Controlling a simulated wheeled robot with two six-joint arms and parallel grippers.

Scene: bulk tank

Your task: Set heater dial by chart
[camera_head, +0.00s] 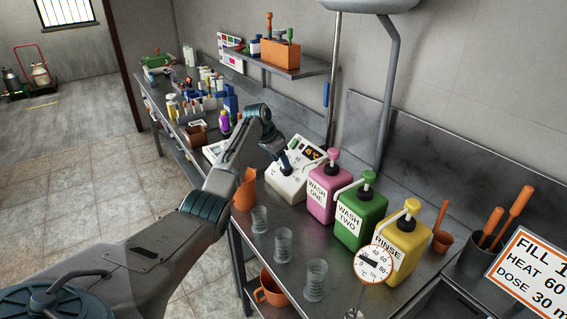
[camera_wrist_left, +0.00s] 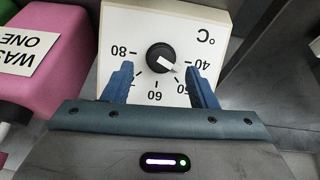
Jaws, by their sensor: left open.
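The heater box (camera_head: 286,183) is a white unit on the steel counter, with a small orange display whose digits I cannot read surely. Its black dial (camera_wrist_left: 160,57) shows in the left wrist view, upside down, with a white pointer aimed between the 40 and 50 marks. The 60 and 80 marks also show. My left gripper (camera_head: 283,162) is at the box face; in the left wrist view its open blue fingers (camera_wrist_left: 160,72) stand either side of the dial, apart from it. The chart (camera_head: 533,275) at the right edge reads "HEAT 60", partly cut off. My right gripper is out of view.
Pink (camera_head: 323,194), green (camera_head: 361,217) and yellow (camera_head: 401,235) wash jugs stand right of the heater. Clear beakers (camera_head: 283,245) line the front edge, with a round gauge (camera_head: 373,264) near them. Bottles and racks crowd the counter's far end.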

